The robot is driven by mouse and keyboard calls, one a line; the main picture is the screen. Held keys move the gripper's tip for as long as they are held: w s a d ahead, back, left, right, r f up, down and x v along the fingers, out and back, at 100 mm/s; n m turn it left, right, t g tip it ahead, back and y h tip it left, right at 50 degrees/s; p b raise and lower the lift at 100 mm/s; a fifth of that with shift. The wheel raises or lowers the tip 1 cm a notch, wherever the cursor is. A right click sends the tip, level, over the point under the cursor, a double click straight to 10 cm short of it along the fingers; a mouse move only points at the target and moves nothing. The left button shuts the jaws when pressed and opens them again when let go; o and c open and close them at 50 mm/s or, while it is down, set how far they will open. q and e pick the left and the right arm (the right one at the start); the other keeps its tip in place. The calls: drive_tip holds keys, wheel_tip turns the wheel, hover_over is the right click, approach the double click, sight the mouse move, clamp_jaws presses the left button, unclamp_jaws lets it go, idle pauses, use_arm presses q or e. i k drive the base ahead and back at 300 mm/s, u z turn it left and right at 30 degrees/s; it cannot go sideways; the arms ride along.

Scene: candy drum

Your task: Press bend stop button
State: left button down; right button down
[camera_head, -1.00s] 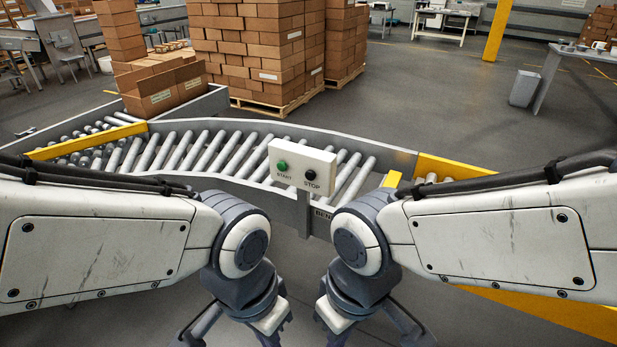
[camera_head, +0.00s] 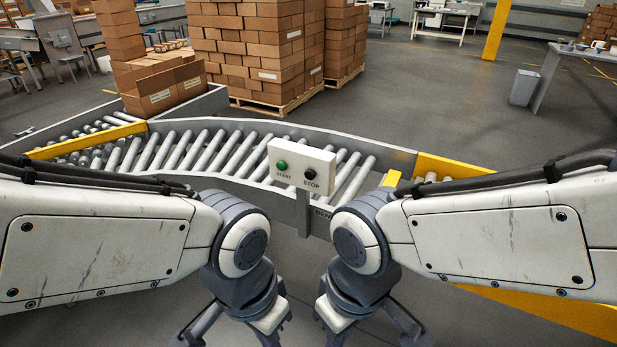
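The white control box (camera_head: 301,167) stands on a grey post at the near side of the bend conveyor. It carries a green START button (camera_head: 281,165) on the left and a black STOP button (camera_head: 310,174) on the right. A partly hidden label starting "BEN" is on the conveyor side below. My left gripper (camera_head: 236,334) hangs below and left of the box, its fingers spread and cut by the bottom edge. My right gripper (camera_head: 368,334) hangs below and right of the box, also spread and cut off. Neither touches the box, and nothing shows between the fingers.
The curved roller conveyor (camera_head: 205,150) runs behind the box, with yellow sections (camera_head: 455,168) at both ends. Open cartons (camera_head: 165,88) sit on the left branch. Stacked boxes (camera_head: 258,50) stand on pallets behind. A grey bin (camera_head: 523,87) is far right. Open floor lies at right.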

sight(310, 175)
drive_tip(key=k, duration=0.5)
drive_tip(key=u, duration=1.35)
drive_tip(key=i, duration=0.9)
drive_tip(key=z, duration=1.75)
